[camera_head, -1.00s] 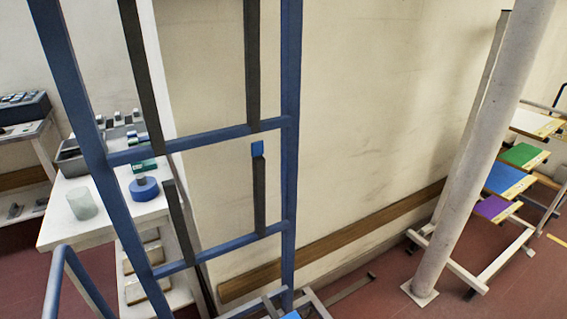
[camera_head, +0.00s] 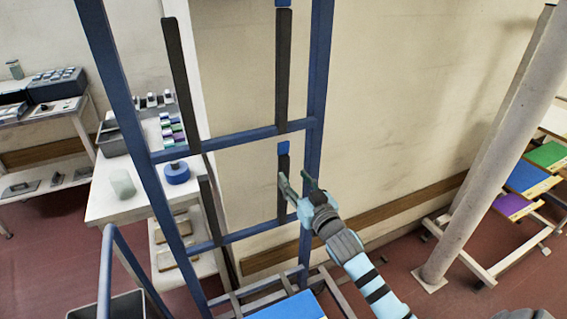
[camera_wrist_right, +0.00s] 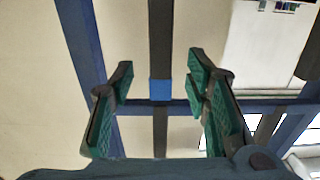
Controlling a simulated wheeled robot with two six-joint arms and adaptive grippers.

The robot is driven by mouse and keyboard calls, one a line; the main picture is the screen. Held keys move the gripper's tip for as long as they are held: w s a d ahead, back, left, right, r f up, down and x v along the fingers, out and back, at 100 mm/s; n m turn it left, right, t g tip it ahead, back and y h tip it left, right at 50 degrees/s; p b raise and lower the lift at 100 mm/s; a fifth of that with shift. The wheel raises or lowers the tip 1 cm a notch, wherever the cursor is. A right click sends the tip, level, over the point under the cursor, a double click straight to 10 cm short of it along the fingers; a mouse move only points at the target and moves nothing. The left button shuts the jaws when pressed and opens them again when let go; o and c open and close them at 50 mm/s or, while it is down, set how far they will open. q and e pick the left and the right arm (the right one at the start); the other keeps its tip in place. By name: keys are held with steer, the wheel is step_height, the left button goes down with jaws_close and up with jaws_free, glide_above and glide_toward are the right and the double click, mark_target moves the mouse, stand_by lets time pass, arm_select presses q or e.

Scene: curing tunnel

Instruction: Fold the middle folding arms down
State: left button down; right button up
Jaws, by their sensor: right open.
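A blue upright rack (camera_head: 120,105) stands in front of me with two visible crossbars. Dark folding arms stand upright along it. The upper pair, left (camera_head: 180,75) and right (camera_head: 284,70), rises above the upper crossbar (camera_head: 235,138). A lower pair, left (camera_head: 209,205) and right (camera_head: 283,165), rises above the lower crossbar (camera_head: 250,233); the right one has a blue tip (camera_head: 283,148). My right gripper (camera_head: 297,186) is open beside the lower right arm. In the right wrist view, the blue tip (camera_wrist_right: 160,90) shows between the open fingers (camera_wrist_right: 160,105), apart from both. My left gripper is out of view.
A white shelf table (camera_head: 105,208) with a blue roll and small boxes stands behind the rack on the left. A pale round post (camera_head: 480,165) stands at the right, with coloured boards beyond. A blue panel (camera_head: 290,306) lies low on the rack.

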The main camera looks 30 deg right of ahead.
mark_target(286, 168)
steer(key=w, duration=0.4)
steer(key=w+b, duration=0.1)
steer(key=w, duration=0.2)
steer(key=shift+w+d+f, duration=0.1)
steer(key=shift+w+d, duration=0.1)
steer(key=shift+w, duration=0.15)
jaws_close()
